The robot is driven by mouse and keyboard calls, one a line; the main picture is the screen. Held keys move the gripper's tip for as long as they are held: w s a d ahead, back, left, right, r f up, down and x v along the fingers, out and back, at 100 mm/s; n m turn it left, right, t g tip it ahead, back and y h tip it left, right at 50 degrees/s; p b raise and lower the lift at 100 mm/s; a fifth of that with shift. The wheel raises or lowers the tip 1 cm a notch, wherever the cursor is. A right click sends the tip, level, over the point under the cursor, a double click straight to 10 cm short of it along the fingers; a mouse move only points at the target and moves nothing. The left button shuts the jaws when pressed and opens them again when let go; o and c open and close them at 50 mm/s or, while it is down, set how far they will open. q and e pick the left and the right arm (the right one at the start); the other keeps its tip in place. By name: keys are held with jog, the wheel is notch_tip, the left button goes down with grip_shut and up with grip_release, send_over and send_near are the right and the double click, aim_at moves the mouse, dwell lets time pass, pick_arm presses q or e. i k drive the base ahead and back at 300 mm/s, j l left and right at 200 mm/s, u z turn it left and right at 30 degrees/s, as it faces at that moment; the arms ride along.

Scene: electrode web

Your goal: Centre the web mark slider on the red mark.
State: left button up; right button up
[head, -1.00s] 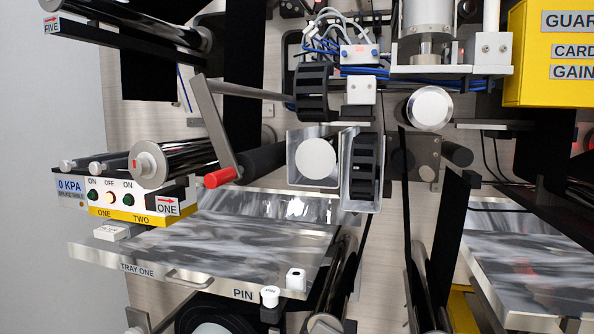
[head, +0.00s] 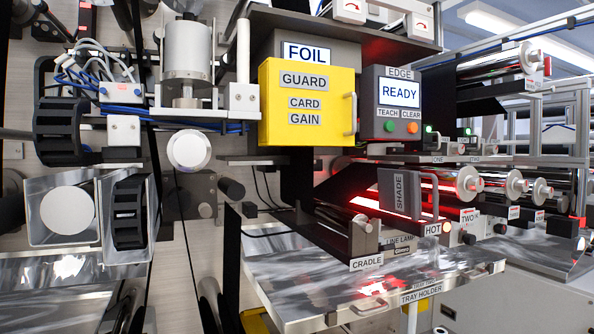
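I cannot make out the web mark slider or its red mark in the head view. Neither of my grippers is in view. A bracket labelled CRADLE (head: 366,263) stands at the front of this unit.
A yellow guard box (head: 306,103) with a handle hangs left of the EDGE box. A shiny tray holder (head: 300,290) juts out below the cradle. Several rollers with pale ends (head: 467,184) stick out at the right. A label reads HOT (head: 433,229).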

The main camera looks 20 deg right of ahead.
aim_at(468, 239)
jog(key=z, duration=1.15)
